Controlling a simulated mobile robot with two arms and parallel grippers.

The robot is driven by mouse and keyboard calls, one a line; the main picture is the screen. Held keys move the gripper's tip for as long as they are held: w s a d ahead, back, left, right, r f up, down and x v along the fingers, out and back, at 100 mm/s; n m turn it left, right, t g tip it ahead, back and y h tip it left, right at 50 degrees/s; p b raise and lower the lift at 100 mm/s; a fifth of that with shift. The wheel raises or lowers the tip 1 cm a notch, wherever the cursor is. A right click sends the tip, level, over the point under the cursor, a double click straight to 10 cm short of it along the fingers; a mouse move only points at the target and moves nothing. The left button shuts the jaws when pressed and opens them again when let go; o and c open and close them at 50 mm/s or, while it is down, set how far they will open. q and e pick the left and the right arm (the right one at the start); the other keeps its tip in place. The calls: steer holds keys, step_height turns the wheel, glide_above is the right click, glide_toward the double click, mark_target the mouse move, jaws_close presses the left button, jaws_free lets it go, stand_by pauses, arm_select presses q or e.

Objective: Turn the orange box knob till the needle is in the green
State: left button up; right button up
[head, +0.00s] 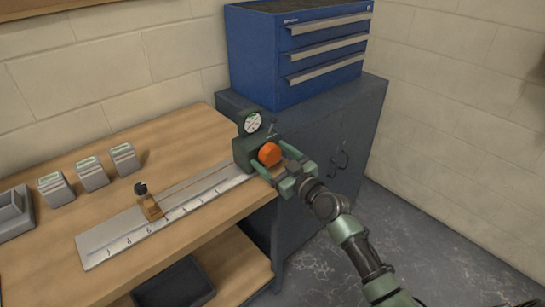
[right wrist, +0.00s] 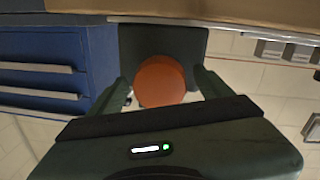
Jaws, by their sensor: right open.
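The orange knob (head: 269,154) is on the front of a dark green box (head: 243,148) at the right end of the bench. It also shows in the right wrist view (right wrist: 160,82). A round white dial (head: 252,122) sits on top of the box; its needle is too small to read for certain. My right gripper (head: 270,164) is open, with its fingers on either side of the knob. In the right wrist view the fingers (right wrist: 162,92) flank the knob; whether they touch it I cannot tell. My left gripper is not in view.
A metal ruler plate (head: 110,240) with a small slider (head: 149,204) lies along the bench. Several grey blocks (head: 92,172) stand behind it. A blue drawer chest (head: 262,60) stands on a grey cabinet (head: 355,120) just behind the box. Open floor (head: 430,225) lies to the right.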

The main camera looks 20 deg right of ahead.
steer(key=c, duration=1.4)
steer(key=shift+o, duration=0.2)
steer(key=m+p, duration=0.1)
steer(key=m, duration=0.3)
steer(key=shift+r+p, duration=0.1)
steer(key=shift+p, duration=0.2)
steer(key=m+p, duration=0.1)
steer(key=m, duration=0.3)
steer(key=shift+m+g, duration=0.4)
steer(key=m+p, duration=0.1)
steer(key=m, duration=0.3)
steer(key=shift+y, duration=0.4)
steer(key=m, duration=0.4)
steer(key=shift+m+g, duration=0.3)
steer(key=shift+m, duration=0.1)
steer(key=shift+p, duration=0.3)
